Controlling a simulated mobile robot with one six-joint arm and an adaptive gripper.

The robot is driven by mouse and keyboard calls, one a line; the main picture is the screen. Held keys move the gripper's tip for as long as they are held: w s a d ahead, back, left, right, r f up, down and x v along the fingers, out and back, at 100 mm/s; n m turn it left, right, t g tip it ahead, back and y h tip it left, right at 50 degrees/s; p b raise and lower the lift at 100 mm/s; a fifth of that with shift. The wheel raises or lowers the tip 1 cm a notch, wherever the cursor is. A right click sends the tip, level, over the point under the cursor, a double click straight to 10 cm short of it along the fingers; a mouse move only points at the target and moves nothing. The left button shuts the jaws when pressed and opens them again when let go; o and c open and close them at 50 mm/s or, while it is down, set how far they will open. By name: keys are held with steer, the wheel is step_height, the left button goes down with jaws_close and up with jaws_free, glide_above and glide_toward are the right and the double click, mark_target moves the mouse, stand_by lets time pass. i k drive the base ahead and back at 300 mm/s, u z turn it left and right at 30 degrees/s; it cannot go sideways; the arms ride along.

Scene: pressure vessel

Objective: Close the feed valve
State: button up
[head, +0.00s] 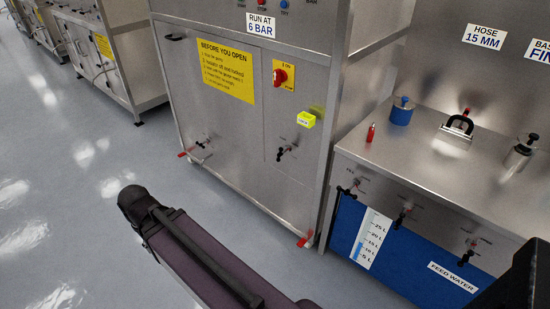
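Several small valves show in the head view, and their labels are too small to read, so I cannot tell which is the feed valve. On the steel cabinet, a valve with a red lever (188,153) is at the lower left, a black-handled valve (285,152) is on the right door, and another red lever (305,240) is at the bottom right corner. On the bench front to the right are a left tap (349,190), a middle tap (403,214) and a right tap (471,243), all black-handled. My gripper is not in view; only my arm links show.
The steel cabinet (230,170) has a red rotary switch (281,76) and a yellow notice. The bench (400,150) carries a blue cylinder (401,111), a clamp and a steel vessel. A blue feed water tank (400,255) is below. Floor at left is clear.

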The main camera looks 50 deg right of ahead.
mark_target(281, 153)
steer(key=u, duration=0.1)
steer(key=k, duration=1.15)
steer(key=z, duration=0.85)
steer(key=i, duration=1)
steer(key=u, duration=0.05)
